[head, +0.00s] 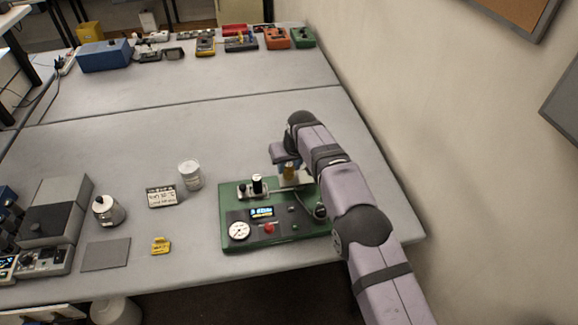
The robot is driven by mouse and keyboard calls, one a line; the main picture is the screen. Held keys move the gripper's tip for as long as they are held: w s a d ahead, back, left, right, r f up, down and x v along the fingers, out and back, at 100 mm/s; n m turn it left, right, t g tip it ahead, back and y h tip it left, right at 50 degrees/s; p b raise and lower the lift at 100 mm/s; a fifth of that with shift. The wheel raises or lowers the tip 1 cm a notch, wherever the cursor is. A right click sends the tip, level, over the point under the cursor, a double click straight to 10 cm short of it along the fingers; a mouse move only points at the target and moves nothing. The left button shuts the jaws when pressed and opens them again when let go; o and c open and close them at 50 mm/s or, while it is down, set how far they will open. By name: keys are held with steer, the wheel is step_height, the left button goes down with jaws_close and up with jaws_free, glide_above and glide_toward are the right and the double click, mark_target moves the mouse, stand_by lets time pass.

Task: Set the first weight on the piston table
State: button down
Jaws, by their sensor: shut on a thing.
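The green apparatus (240,204) sits near the front right of the table, with a dial, a small lit display and a red button. A short post with a black band and a pale top (257,185) stands on its back left part; I cannot tell whether this is the piston table. My gripper (289,180) is over the back of the apparatus, mostly hidden by my arm. A small brass-coloured piece, seemingly the weight (289,171), shows at the gripper, which is shut on it. Whether the piece touches anything below is unclear.
Left of the apparatus are a white jar (190,175), a labelled card (162,196), a yellow tag (160,246), a silver black-knobbed container (108,210) and a grey mat (106,255). Grey boxes stand at far left. The table's middle is clear; a wall is at right.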

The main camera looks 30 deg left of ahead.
steer(key=shift+f, duration=0.55)
steer(key=shift+f, duration=0.1)
steer(key=c, duration=1.3)
jaws_free()
steer(key=shift+f, duration=0.15)
steer(key=shift+r, duration=0.3)
steer(key=b+v, duration=0.4)
steer(key=v, duration=0.7)
steer(key=shift+d+r+b, duration=0.2)
steer(key=shift+r+b, duration=0.15)
steer(key=shift+s, duration=0.15)
